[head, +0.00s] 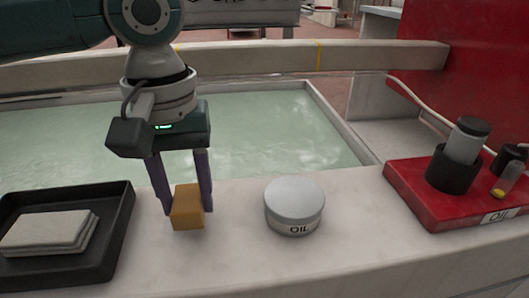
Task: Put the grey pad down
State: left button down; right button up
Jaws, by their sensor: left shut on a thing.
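My left gripper (187,205) points down over the white counter, with its two purple fingers shut on an orange-brown block (187,211). The block is at or just above the counter top; I cannot tell whether it touches. It is orange-brown, and I see no grey pad between the fingers. A stack of flat, pale grey pads or cloths (48,232) lies in a black tray (122,215) at the left. My right gripper is not in view.
A round lidded tin marked OIL (295,207) stands right of the block. A red stand (420,195) holds a dark cup with a grey cylinder (463,146) and a small vial. A water basin (265,135) lies behind. Bare counter (345,225) lies between tin and stand.

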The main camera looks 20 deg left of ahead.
pick_arm(q)
notch_tip(320, 180, down, 2)
jog(key=shift+f, duration=0.15)
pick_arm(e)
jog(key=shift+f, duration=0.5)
pick_arm(q)
jog(key=shift+c, duration=1.8)
grip_release()
jog(key=shift+f, duration=0.1)
